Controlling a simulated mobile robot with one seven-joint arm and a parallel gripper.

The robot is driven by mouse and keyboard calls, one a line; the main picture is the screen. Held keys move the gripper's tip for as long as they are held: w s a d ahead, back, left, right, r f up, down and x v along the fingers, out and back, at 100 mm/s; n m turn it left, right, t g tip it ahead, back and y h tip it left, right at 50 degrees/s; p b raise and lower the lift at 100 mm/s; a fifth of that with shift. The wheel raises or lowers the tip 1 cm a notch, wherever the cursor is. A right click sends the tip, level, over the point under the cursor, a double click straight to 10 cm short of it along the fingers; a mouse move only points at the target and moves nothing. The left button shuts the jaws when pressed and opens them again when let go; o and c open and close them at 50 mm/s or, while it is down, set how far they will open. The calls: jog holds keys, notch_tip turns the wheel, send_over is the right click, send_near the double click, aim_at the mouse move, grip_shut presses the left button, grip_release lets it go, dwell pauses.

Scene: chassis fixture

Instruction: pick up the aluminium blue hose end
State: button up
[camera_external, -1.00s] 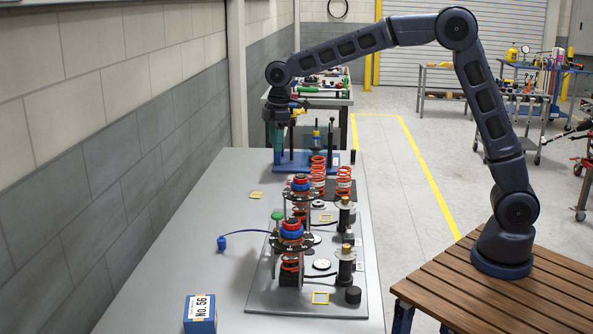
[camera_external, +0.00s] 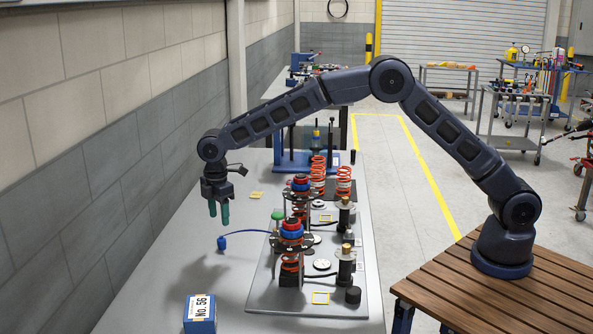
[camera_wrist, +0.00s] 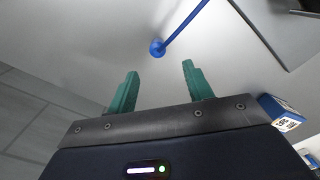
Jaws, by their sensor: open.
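The blue hose end (camera_external: 222,243) lies on the grey table, at the end of a thin blue hose (camera_external: 250,232) that runs right to the fixture. My gripper (camera_external: 219,222) is above the table, just behind and above the hose end in the external view, with its green fingers pointing down. In the wrist view the hose end (camera_wrist: 157,48) sits beyond the fingertips, roughly between their lines. My gripper (camera_wrist: 160,68) is open and empty there. The hose end is apart from both fingers.
The chassis fixture plate (camera_external: 257,302) with coil springs and posts stands right of the hose end. A blue box marked No. 56 (camera_external: 200,314) is at the table's near edge. A wall runs along the left. The table around the hose end is clear.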

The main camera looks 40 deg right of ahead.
aim_at(221, 238)
notch_tip(221, 238, down, 4)
jog(key=shift+r, duration=0.1)
jog(key=shift+w+d+f, duration=0.1)
jog(key=shift+f, duration=1.3)
jog(key=shift+w+d+f, duration=0.1)
jog(key=shift+f, duration=1.3)
jog(key=shift+c, duration=0.4)
jog(key=c, duration=1)
